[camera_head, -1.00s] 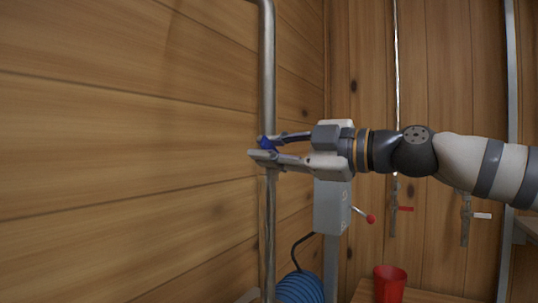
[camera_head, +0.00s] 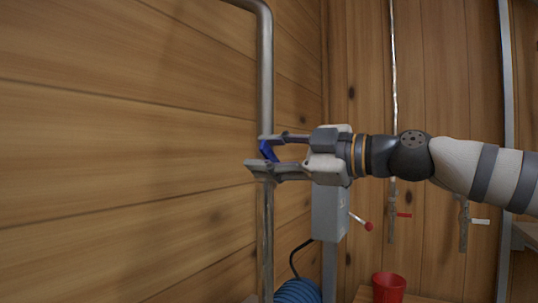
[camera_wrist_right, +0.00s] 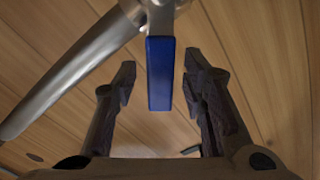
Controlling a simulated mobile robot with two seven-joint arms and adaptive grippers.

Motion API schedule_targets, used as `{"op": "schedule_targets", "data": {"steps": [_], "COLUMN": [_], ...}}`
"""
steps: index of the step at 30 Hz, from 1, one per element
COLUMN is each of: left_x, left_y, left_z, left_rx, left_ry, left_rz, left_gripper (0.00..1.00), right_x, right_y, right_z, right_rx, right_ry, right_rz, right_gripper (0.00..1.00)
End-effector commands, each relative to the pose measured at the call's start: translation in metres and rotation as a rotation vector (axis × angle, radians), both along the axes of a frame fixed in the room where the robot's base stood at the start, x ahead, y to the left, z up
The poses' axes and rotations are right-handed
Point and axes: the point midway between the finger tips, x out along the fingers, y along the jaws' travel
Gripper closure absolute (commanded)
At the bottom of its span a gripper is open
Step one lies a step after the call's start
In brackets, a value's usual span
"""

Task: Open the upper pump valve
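The valve has a blue lever handle (camera_head: 268,151) on a vertical metal pipe (camera_head: 266,85) along the wooden wall. My right gripper (camera_head: 262,152) reaches in from the right, with one finger above the handle and one below in the head view. In the right wrist view the blue handle (camera_wrist_right: 160,75) hangs between the two spread fingertips (camera_wrist_right: 156,80), with a gap on each side. The right gripper is open and holds nothing. The valve body is mostly hidden behind the fingers in the head view. My left gripper is not in view.
A grey box (camera_head: 329,212) with a red-knobbed lever (camera_head: 367,226) stands behind and below my right gripper. A blue coiled hose (camera_head: 298,291) and a red cup (camera_head: 389,287) are at the bottom. Smaller valves with a red handle (camera_head: 404,215) and a white handle (camera_head: 480,221) are on the back wall.

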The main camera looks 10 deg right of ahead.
Motion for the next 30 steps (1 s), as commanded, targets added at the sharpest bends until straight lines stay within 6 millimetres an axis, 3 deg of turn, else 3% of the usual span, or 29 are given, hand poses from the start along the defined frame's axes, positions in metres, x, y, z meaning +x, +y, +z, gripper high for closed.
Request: {"op": "schedule_targets", "data": {"steps": [5,15,19,29,30], "left_x": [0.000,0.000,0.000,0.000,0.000], "left_y": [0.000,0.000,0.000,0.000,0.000], "left_z": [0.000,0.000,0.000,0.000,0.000], "left_rx": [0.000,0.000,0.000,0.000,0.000], "left_ry": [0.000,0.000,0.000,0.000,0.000], "left_rz": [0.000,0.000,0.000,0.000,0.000], "left_gripper": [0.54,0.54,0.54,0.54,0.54], "right_x": [-0.002,-0.051,-0.065,-0.071,-0.071], "right_y": [-0.004,-0.072,-0.090,-0.097,-0.097], "right_z": [0.000,0.001,0.000,0.000,0.000], "right_rx": [0.000,0.002,0.001,0.000,0.001], "right_ry": [0.000,-0.001,-0.001,0.000,0.001], "right_rz": [-0.001,-0.003,-0.001,0.000,0.000], "right_gripper": [0.62,0.62,0.62,0.62,0.66]}}
